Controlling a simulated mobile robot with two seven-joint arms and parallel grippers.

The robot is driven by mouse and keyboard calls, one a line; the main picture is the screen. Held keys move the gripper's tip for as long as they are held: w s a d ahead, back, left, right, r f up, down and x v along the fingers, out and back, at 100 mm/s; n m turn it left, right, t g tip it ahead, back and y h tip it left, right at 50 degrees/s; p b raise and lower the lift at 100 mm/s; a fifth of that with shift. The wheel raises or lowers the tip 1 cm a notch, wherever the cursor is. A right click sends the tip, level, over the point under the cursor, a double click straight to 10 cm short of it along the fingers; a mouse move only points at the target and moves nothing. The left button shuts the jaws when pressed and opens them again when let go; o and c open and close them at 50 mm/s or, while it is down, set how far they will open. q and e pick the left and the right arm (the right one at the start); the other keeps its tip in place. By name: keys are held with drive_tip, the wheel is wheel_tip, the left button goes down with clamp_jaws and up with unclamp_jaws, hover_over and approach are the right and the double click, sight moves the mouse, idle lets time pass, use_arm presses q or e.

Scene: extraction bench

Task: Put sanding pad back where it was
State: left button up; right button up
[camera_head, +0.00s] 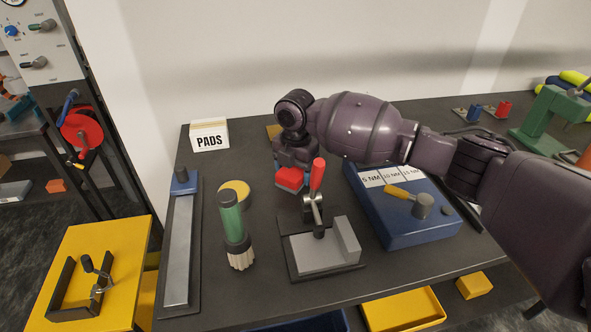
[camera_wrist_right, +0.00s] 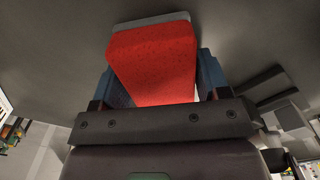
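The sanding pad looks to be the red block with a grey strip along one edge (camera_wrist_right: 152,62). It sits between the two blue-lined fingers of my right gripper in the right wrist view, with the fingers against its sides. In the head view the red block (camera_head: 290,179) shows just below my right gripper (camera_head: 292,165), behind the red-handled clamp. Whether it touches the bench is hard to tell. A white box marked PADS (camera_head: 209,135) stands at the back left of the bench. My left gripper is not in view.
On the dark bench (camera_head: 390,275) stand a red-handled toggle clamp (camera_head: 318,235), a green-handled brush (camera_head: 233,225), a yellow disc (camera_head: 236,189), a long metal bar fixture (camera_head: 180,245) and a blue torque box (camera_head: 420,225).

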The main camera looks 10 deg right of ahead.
drive_tip(key=o, duration=0.3)
wheel_tip(320, 180, up, 12)
drive_tip(key=shift+r+p, duration=0.2)
drive_tip(key=shift+p, duration=0.2)
idle(0.5)
